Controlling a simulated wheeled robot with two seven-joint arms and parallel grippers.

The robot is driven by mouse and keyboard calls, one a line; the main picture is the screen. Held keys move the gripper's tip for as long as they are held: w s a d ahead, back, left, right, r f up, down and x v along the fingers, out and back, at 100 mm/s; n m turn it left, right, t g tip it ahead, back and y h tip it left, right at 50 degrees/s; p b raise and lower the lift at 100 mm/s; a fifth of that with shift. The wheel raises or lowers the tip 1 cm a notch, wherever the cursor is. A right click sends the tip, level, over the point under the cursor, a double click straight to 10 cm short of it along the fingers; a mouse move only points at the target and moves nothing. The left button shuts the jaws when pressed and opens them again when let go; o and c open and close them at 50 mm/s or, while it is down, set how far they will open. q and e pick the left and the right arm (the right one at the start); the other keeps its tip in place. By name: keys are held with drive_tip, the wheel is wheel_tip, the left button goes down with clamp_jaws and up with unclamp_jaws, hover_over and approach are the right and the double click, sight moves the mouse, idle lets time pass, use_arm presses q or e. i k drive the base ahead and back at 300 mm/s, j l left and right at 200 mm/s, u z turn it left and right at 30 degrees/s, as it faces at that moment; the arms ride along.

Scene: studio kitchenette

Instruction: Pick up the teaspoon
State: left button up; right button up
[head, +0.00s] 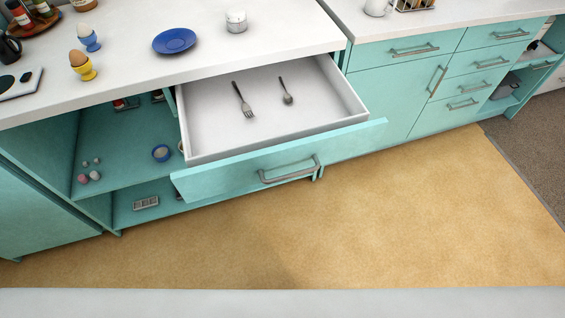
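A small teaspoon (287,97) with a dark handle lies flat in the open drawer (205,144), right of the middle, its bowl toward the drawer front. A fork (246,108) lies to its left, a short gap apart. Neither of my grippers is in the head view, and nothing touches the teaspoon.
The drawer front has a metal handle (290,172) and juts out over the tan floor (390,220). The white countertop (130,75) overhangs the drawer's back. On it stand a blue plate (174,41) and egg cups (83,70). An open cupboard (125,165) is at lower left.

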sight(287, 98)
drive_tip(key=i+j+z, duration=0.15)
drive_tip(key=j+z, duration=0.15)
drive_tip(key=j, duration=0.2)
drive_tip(key=i+j+z, duration=0.1)
drive_tip(key=j+z, duration=0.2)
drive_tip(key=j, duration=0.2)
drive_tip(key=j+z, duration=0.3)
drive_tip(key=j, duration=0.25)
drive_tip(key=i, duration=0.05)
